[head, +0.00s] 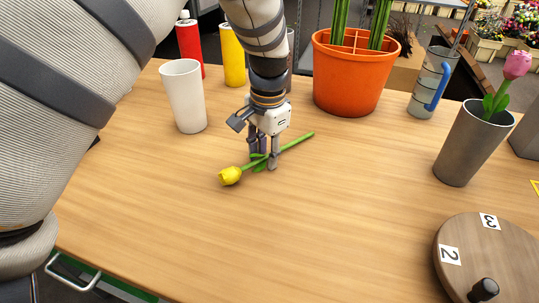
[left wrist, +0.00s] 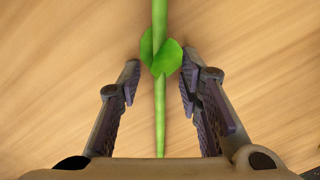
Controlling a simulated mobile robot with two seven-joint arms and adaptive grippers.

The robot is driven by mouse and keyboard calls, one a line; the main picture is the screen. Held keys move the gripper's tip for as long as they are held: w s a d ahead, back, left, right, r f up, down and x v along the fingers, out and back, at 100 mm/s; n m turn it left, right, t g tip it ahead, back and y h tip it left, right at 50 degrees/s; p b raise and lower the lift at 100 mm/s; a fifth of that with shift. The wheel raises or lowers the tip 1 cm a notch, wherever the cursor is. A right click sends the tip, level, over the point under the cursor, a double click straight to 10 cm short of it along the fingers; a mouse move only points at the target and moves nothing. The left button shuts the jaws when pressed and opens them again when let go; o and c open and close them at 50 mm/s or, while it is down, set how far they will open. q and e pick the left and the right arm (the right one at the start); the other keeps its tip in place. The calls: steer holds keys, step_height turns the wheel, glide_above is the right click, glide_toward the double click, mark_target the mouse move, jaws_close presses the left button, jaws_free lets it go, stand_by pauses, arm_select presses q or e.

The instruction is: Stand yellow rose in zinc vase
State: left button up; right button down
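The yellow rose (head: 231,175) lies on the wooden table, its green stem running up and to the right. My left gripper (head: 265,163) is right over the stem, pointing down at the table. In the left wrist view the stem with its two leaves (left wrist: 160,62) runs between the two fingers (left wrist: 160,88), with a gap on each side. The fingers are open and apart from the stem. The bloom is outside the left wrist view. The grey zinc vase (head: 466,147) stands at the right with a pink tulip (head: 517,65) in it. My right gripper is not in view.
A white cup (head: 184,97) stands left of my gripper, with red (head: 189,38) and yellow (head: 231,55) bottles behind. An orange divided pot (head: 350,77) and a clear jug with a blue handle (head: 430,85) stand at the back. A numbered round wooden board (head: 500,265) lies front right. The table's front middle is clear.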

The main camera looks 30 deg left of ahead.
arm_select(q)
jaws_close()
steer(key=shift+r, duration=0.15)
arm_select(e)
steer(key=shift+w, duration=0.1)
